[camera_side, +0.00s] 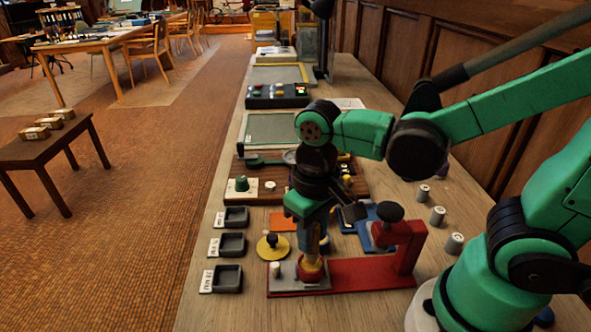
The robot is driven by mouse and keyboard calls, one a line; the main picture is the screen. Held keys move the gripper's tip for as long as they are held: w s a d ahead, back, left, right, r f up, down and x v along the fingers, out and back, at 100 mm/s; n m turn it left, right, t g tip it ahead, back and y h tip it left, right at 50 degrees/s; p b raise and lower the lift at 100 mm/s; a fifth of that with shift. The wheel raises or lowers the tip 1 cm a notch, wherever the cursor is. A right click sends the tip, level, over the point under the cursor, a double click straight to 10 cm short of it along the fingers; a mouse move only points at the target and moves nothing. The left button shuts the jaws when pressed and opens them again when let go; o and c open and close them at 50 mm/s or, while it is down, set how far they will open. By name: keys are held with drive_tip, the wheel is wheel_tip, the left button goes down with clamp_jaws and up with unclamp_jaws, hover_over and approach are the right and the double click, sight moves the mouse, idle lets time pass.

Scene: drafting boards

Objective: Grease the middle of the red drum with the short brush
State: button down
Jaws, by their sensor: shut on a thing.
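The plate sits on the left end of a red stand (360,272). The stand's post rises at the right, with a black knob (390,211) over its arm.
A white peg (276,269) and a yellow disc with a black knob (272,247) stand close left. Black trays (228,279) line the left edge. A blue fixture (377,232) is behind; several grey cylinders (437,215) stand right. A board with knobs (256,188) lies farther back.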

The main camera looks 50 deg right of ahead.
drive_tip(key=shift+f, duration=0.6)
idle(0.7)
drive_tip(key=shift+w+d, duration=0.15)
idle(0.3)
drive_tip(key=shift+s+a, duration=0.3)
idle(3.7)
drive_tip(key=shift+w+d, duration=0.1)
idle(0.3)
idle(0.4)
drive_tip(key=shift+r, duration=0.1)
drive_tip(key=shift+r, duration=3.4)
